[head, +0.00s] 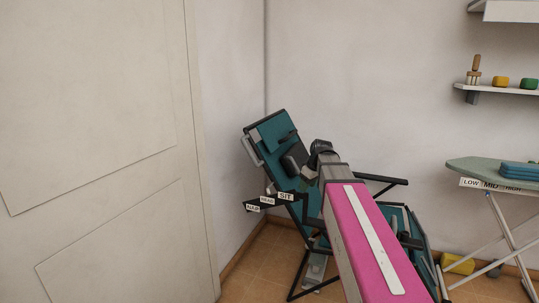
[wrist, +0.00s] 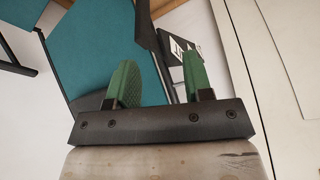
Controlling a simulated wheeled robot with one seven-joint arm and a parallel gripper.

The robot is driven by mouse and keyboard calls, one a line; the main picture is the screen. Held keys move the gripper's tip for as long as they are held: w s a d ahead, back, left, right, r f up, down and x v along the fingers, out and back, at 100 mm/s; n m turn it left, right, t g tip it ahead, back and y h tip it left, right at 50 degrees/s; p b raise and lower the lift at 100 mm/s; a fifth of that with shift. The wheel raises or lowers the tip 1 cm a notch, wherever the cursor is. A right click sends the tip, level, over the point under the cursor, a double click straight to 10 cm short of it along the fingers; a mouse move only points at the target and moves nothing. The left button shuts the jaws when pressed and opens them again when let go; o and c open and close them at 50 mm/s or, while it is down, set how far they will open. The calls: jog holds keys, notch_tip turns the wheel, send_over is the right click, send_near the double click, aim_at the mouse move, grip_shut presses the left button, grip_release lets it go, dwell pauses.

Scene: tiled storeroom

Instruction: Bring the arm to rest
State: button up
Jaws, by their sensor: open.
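My gripper (wrist: 158,85) shows in the wrist view with its two green fingers apart and nothing between them. Behind the fingers is the teal folding chair (wrist: 95,50) with its dark frame. In the head view my arm, with a pink link, reaches forward over the chair (head: 272,131), which stands in the corner. The arm hides part of the chair's seat and frame. The gripper's fingertips cannot be made out clearly in the head view. I cannot tell whether the gripper touches the chair.
A pale door (head: 95,120) fills the left. At the right stands an ironing board (head: 480,168) with a blue folded item (head: 520,170) on it. Above it a wall shelf (head: 500,90) holds small objects. A yellow block (head: 458,264) lies on the tiled floor (head: 245,275).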

jog(key=s+d+f+m+g+h, duration=0.1)
jog(key=s+f+m, duration=0.3)
jog(key=s+f, duration=0.5)
jog(key=s+d+f+m+g+h, duration=0.1)
jog(key=s+f+m, duration=0.3)
jog(key=s+f, duration=0.6)
notch_tip(320, 180, down, 6)
jog(key=shift+s+d+r+m+g, duration=0.2)
jog(key=shift+s+d+m+g, duration=0.15)
jog(key=shift+d, duration=0.25)
